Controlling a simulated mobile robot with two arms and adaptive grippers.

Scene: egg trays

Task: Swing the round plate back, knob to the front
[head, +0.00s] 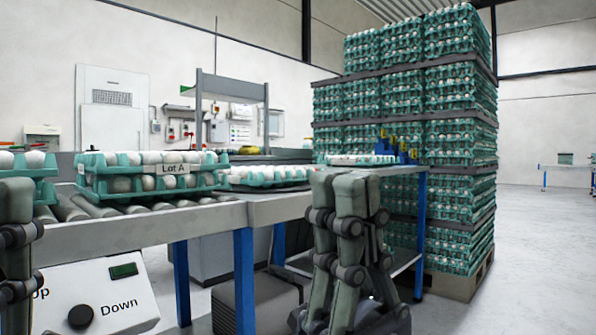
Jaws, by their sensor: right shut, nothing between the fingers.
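I cannot make out the round plate or its knob for certain. The far table end (395,171) holds a teal egg tray (355,160) and small blue upright parts (384,143), and part of that end is hidden behind my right gripper. My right gripper (338,180) stands in front of the table edge at centre right, fingers pointing up in the picture, shut and empty. My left gripper (15,188) shows only in part at the left edge, so its jaws cannot be judged.
Teal egg trays labelled Lot A (172,168) sit on the roller conveyor (120,211). A white control box (120,298) with a black knob is at lower left. A tall stack of egg trays (455,150) stands behind right. The floor at right (545,250) is clear.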

